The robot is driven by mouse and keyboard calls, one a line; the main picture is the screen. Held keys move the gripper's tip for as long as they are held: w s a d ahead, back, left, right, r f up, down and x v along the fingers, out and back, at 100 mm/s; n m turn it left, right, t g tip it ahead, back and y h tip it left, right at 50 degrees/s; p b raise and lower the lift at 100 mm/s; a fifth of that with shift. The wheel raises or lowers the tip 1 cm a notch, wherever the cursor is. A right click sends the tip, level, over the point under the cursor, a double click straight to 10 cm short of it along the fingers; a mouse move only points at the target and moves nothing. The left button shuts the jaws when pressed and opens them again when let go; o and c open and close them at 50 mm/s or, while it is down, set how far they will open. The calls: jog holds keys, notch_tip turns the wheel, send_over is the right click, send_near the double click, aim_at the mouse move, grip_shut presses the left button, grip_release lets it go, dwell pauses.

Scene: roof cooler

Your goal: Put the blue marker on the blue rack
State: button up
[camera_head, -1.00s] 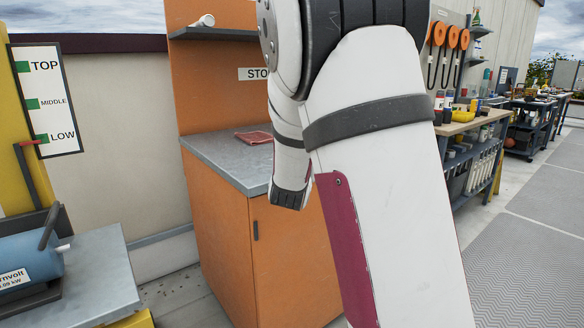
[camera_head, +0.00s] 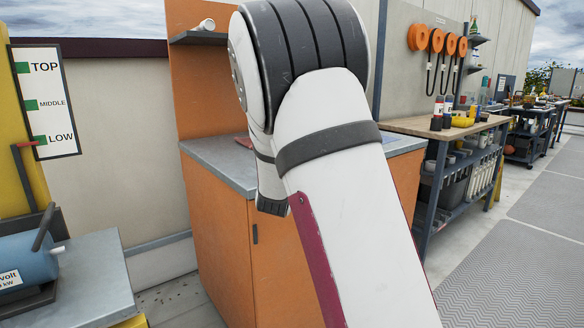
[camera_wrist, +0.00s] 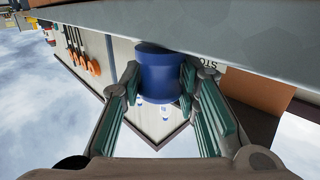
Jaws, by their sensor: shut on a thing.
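In the wrist view, my gripper (camera_wrist: 160,84) is shut on a blue cylinder (camera_wrist: 162,72), which I take to be the blue marker. The green-padded fingers stand on either side of it. The cylinder's upper part in the picture is close to a long grey edge (camera_wrist: 215,47); I cannot tell whether they touch. In the head view my arm hides the gripper and what it holds. I cannot make out a blue rack with certainty in either view.
An orange cabinet (camera_head: 215,240) with a grey top stands behind my arm. A small shelf (camera_head: 203,38) holds a white cylinder (camera_head: 206,24). A workbench (camera_head: 430,127) with tools is at the right. A blue motor (camera_head: 28,262) is at left. Floor at right is clear.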

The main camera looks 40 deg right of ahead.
jog(key=shift+f, duration=0.2)
jog(key=o, duration=1.1)
jog(key=shift+o, duration=0.2)
jog(key=p+v, duration=0.4)
jog(key=v, duration=0.9)
jog(key=shift+s+a+r, duration=0.2)
jog(key=shift+a+r, duration=0.1)
jog(key=shift+a, duration=0.1)
